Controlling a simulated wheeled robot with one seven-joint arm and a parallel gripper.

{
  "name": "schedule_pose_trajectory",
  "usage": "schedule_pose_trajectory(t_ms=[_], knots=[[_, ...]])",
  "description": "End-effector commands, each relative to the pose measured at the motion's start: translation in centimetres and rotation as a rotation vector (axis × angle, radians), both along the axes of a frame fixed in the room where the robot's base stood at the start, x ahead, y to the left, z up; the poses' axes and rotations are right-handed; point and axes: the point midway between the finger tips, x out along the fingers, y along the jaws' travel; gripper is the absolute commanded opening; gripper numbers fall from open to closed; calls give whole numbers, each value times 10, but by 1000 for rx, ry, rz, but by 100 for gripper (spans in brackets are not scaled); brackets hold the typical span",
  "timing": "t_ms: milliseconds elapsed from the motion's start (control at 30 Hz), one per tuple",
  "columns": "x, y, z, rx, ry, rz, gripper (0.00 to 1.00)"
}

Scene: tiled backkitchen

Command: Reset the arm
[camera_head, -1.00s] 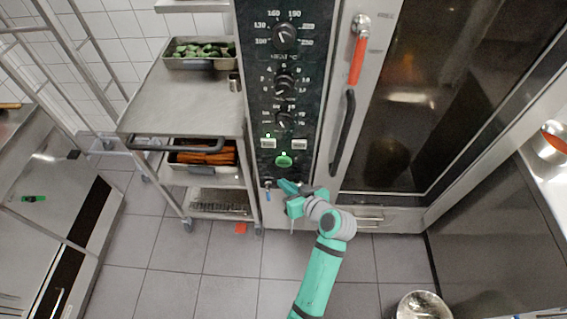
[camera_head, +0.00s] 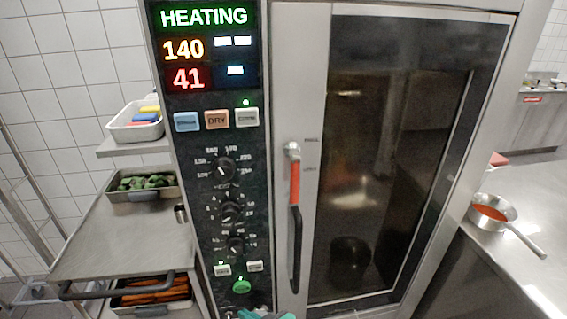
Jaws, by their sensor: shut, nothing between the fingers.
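Only the teal top of my gripper (camera_head: 264,314) shows at the bottom edge of the head view, just below the oven's control panel (camera_head: 199,135). It is shut and empty; the rest of my arm is out of frame. A lit green button (camera_head: 241,286) on the panel is a little above and left of it. I cannot tell whether the gripper touches the oven front.
The oven display (camera_head: 206,47) reads HEATING, 140 and 41. The oven door (camera_head: 385,170) is closed, with a red and black handle (camera_head: 295,215). A steel trolley (camera_head: 120,235) with trays stands left. A pan (camera_head: 490,212) sits on the right counter (camera_head: 520,265).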

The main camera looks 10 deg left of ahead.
Motion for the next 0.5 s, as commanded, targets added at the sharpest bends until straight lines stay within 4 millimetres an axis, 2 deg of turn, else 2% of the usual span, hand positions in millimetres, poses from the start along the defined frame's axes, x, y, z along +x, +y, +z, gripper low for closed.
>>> schedule_pose_trajectory(t_ms=[167,300,500], knots=[[-16,-12,-23,-5,22,-90,0],[-41,-33,-52,-14,40,-230,0],[-86,-67,-80,-37,35,-425,0]])
